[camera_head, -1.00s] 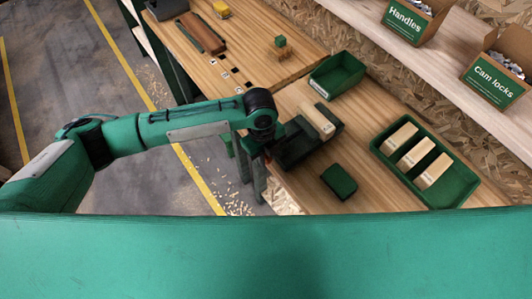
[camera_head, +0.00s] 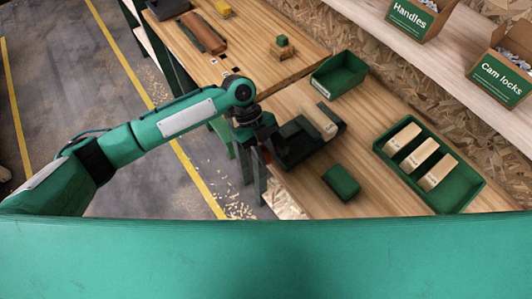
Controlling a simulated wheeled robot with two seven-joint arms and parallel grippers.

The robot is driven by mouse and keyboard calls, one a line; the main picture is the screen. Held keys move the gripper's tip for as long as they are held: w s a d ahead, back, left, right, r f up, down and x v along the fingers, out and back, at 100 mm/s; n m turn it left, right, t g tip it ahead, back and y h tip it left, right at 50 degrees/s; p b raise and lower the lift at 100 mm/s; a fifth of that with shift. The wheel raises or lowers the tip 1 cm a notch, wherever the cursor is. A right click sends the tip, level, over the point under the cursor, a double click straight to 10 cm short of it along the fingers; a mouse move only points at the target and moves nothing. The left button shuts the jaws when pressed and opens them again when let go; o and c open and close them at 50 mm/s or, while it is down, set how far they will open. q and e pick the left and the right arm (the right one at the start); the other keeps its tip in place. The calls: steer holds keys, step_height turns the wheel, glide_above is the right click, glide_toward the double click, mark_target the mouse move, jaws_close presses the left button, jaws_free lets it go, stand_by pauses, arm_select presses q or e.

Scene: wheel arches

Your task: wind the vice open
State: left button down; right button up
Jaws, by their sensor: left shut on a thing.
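The dark vice (camera_head: 300,143) sits at the front edge of the workbench, with a pale wood block (camera_head: 319,122) between its jaws. My left gripper (camera_head: 262,146) is at the vice's front end, off the bench edge, shut on the vice handle. The handle itself is mostly hidden by the gripper. My right gripper is not in view.
A green tray (camera_head: 388,147) with pale wood blocks lies to the right. A green bin (camera_head: 316,82) stands behind the vice and a green pad (camera_head: 341,181) lies in front of it. Boxes stand on the shelf (camera_head: 450,52) at the back right.

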arm_select(q)
steer(key=shift+w+r, duration=0.1)
steer(key=c, duration=1.6)
jaws_free()
steer(key=shift+w+a+r, duration=0.1)
steer(key=shift+a+r, duration=0.05)
steer(key=shift+b+v, duration=2.15)
steer(key=shift+v, duration=4.5)
